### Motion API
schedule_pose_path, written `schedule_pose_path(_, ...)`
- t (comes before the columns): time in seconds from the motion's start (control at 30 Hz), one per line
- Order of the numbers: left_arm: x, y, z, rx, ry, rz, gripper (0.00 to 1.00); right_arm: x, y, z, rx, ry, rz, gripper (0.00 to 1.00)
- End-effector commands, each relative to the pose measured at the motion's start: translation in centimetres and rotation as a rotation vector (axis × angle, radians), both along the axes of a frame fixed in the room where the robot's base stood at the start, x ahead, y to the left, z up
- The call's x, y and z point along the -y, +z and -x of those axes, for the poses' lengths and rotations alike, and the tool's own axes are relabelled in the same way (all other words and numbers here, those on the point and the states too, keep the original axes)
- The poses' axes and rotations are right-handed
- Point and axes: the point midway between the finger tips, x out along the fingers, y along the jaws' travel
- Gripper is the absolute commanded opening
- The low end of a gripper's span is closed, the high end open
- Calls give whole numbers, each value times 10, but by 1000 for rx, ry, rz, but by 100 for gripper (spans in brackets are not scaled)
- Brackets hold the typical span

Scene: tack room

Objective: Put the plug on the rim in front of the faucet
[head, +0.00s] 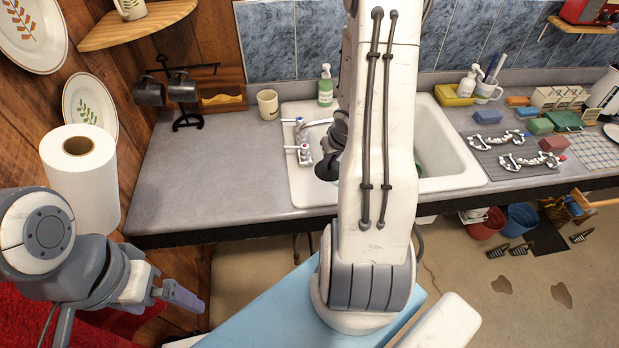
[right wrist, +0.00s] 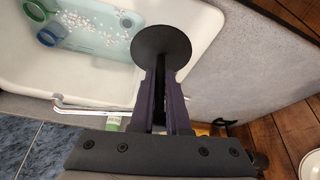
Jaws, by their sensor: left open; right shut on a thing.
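My right gripper (right wrist: 160,90) is shut on the plug (right wrist: 161,48), a dark round disc, in the right wrist view. In the head view the plug (head: 327,167) shows beside my right arm, above the sink's left side. The faucet (head: 304,140) has a chrome spout and handles with red and blue marks. It stands on the sink's left rim (head: 305,190); its spout also shows in the right wrist view (right wrist: 85,107). I cannot tell a gap between plug and rim. My left gripper (head: 178,296) is open and empty at lower left, away from the counter.
My right arm hides much of the white sink (head: 450,150). A light blue speckled item (right wrist: 90,40) lies in the basin. The counter (head: 215,165) left of the sink is clear.

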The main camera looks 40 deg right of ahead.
Motion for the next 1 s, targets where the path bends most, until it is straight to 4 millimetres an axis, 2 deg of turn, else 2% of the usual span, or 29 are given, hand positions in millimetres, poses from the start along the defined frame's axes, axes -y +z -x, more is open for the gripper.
schedule_pose_path(0.03, 0, 13, 0, 0, 0, 0, 100, 17, 11, 13, -2, -30, -2, 0)
schedule_pose_path(0.1, 0, 18, 0, 0, -1, 0, 100, 30, 15, 25, -5, -50, -4, 0)
schedule_pose_path(0.27, 0, 18, 0, 0, -1, 0, 100, 41, 13, 37, -7, -70, -6, 0)
schedule_pose_path(0.37, 0, 4, 0, 0, -2, 0, 100, 33, 0, 28, -7, -68, -7, 0)
schedule_pose_path(0.5, 0, -19, 0, 0, -4, -1, 100, 10, -22, 6, -8, -66, -6, 0)
schedule_pose_path(0.7, 0, -42, 0, 0, -6, -1, 100, -21, -46, -26, -8, -66, -6, 0)
schedule_pose_path(0.83, 0, -44, 0, 0, -6, -1, 100, -32, -52, -38, -8, -69, -6, 0)
schedule_pose_path(1.0, 0, -45, 0, 0, -5, 0, 100, -38, -58, -42, -9, -71, -7, 0)
